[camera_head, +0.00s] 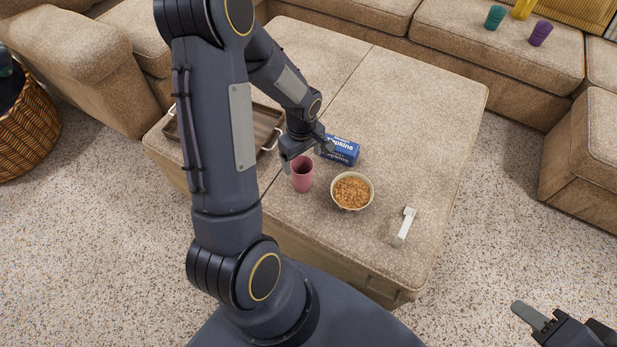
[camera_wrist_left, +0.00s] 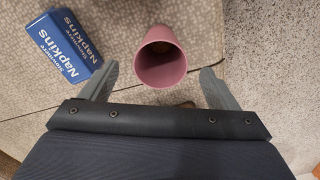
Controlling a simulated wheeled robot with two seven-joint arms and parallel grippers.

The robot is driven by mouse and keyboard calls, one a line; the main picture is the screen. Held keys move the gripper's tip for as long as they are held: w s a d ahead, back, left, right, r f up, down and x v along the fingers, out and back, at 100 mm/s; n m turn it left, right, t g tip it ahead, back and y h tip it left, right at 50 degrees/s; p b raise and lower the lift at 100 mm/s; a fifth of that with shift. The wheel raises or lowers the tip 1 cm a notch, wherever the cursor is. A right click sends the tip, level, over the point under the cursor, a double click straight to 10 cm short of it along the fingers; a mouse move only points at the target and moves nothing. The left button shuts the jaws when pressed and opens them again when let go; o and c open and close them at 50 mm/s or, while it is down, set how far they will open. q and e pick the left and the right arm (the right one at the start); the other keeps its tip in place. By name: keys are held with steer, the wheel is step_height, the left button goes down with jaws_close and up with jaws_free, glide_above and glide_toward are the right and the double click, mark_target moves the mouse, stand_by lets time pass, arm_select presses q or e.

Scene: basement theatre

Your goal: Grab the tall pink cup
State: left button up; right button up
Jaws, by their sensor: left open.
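The tall pink cup (camera_head: 302,175) stands upright on the large beige ottoman, near its front left part. My left gripper (camera_head: 308,157) is over the cup from behind, pointing down. In the left wrist view the pink cup (camera_wrist_left: 160,52) shows its open mouth, just ahead of and between the two spread fingers of my left gripper (camera_wrist_left: 160,86). The fingers are open and do not appear to touch the cup. My right gripper (camera_head: 545,320) is at the lower right corner, partly cut off, away from the ottoman.
A blue napkins box (camera_head: 342,151) lies close behind the cup; a bowl of brown food (camera_head: 352,191) stands to its right. A white handheld object (camera_head: 404,226) lies farther right. A brown tray (camera_head: 262,118) is partly behind my left arm. The ottoman's back right is clear.

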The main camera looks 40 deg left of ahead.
mark_target(302, 169)
arm_select(q)
step_height(302, 169, down, 7)
steer(key=shift+a+r+b, duration=0.15)
steer(key=shift+r+b, duration=0.05)
steer(key=shift+b, duration=0.85)
steer(key=shift+r, duration=0.1)
steer(key=c, duration=1)
steer(key=shift+c, duration=0.2)
steer(key=shift+r, duration=0.1)
